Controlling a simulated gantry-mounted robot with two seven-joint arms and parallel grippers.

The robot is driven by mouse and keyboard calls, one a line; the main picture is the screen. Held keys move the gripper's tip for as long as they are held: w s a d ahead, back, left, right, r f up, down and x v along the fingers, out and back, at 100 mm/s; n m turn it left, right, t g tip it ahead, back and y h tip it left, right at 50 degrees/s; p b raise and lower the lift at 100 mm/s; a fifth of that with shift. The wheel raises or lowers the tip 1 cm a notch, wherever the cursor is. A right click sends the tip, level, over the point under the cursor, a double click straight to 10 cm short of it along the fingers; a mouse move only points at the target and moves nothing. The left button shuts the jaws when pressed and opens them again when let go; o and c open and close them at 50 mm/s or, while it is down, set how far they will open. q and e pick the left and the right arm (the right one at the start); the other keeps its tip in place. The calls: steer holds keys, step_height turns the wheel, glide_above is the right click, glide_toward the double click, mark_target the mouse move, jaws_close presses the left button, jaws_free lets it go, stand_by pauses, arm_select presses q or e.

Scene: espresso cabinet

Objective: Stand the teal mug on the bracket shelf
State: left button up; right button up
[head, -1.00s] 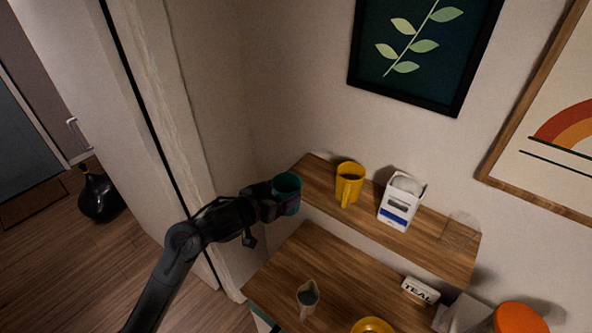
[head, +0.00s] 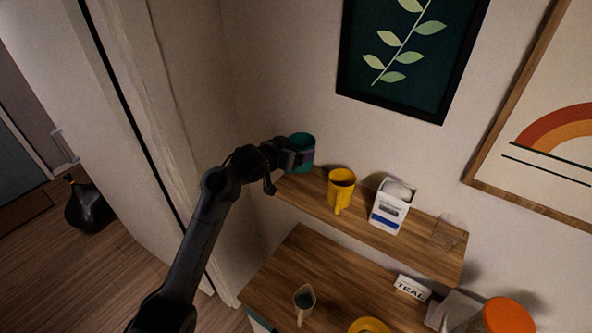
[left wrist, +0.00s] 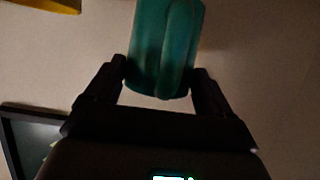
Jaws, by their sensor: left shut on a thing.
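The teal mug (head: 301,146) is in my left gripper (head: 296,158), at the left end of the bracket shelf (head: 400,243) in the head view. The gripper is shut on the mug, and the mug looks upright. I cannot tell from the head view whether its base touches the shelf or is above it. In the left wrist view the mug (left wrist: 166,45) sits between the two fingers (left wrist: 162,82), with its handle facing the camera. My right gripper is not in view.
A yellow mug (head: 341,188), a white box (head: 390,206) and a clear glass (head: 448,236) stand along the shelf to the right. Below, the counter (head: 290,270) holds a small pitcher (head: 304,300), a yellow dish (head: 369,326) and a TEAL sign (head: 411,287).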

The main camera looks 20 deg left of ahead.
arm_select(q)
step_height(320, 180, down, 6)
steer(key=shift+f+p, duration=0.25)
steer(key=shift+p, duration=0.45)
steer(key=shift+f, duration=0.1)
steer(key=shift+f, duration=0.1)
